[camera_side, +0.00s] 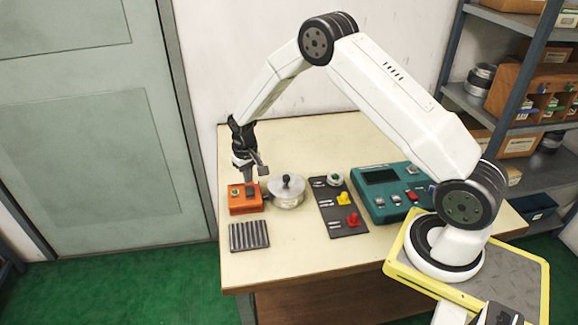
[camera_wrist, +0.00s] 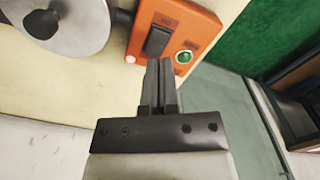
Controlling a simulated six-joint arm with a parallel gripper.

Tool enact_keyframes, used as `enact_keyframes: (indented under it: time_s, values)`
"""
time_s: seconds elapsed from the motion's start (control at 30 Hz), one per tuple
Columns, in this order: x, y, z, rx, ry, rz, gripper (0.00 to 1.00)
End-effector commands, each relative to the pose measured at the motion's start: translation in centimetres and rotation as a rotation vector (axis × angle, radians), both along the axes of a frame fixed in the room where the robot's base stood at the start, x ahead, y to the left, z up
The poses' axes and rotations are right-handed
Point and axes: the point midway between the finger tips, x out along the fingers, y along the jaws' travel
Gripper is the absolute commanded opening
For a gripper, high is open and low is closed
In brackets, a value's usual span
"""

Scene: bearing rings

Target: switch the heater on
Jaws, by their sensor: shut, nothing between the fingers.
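An orange control box (camera_side: 240,206) sits on the table's left part. In the wrist view the box (camera_wrist: 188,22) has a black rocker switch (camera_wrist: 157,40), a round green button or lamp (camera_wrist: 184,57) and a small pale pink spot (camera_wrist: 130,59). A round metal unit with a dark knob (camera_side: 285,194) stands beside the box and is partly seen in the wrist view (camera_wrist: 85,28). My gripper (camera_side: 247,179) is shut and empty, just over the box. In the wrist view its fingertips (camera_wrist: 160,62) end near the switch's lower end; I cannot tell if they touch.
A dark ribbed plate (camera_side: 249,236) lies in front of the box. To the right are a dark panel with red and yellow parts (camera_side: 341,214) and a teal device with a screen (camera_side: 383,180). Shelves (camera_side: 533,80) stand at the right.

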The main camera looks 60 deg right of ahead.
Motion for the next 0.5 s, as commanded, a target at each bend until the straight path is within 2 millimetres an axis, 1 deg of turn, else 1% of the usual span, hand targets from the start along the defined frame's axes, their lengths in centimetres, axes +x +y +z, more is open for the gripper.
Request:
enact_keyframes:
  time_s: [0.3,0.5]
  values:
    - [0.0,0.0,1.9,0.0,-0.001,0.0,0.0]
    - [0.0,0.0,2.5,0.0,0.0,0.0,0.0]
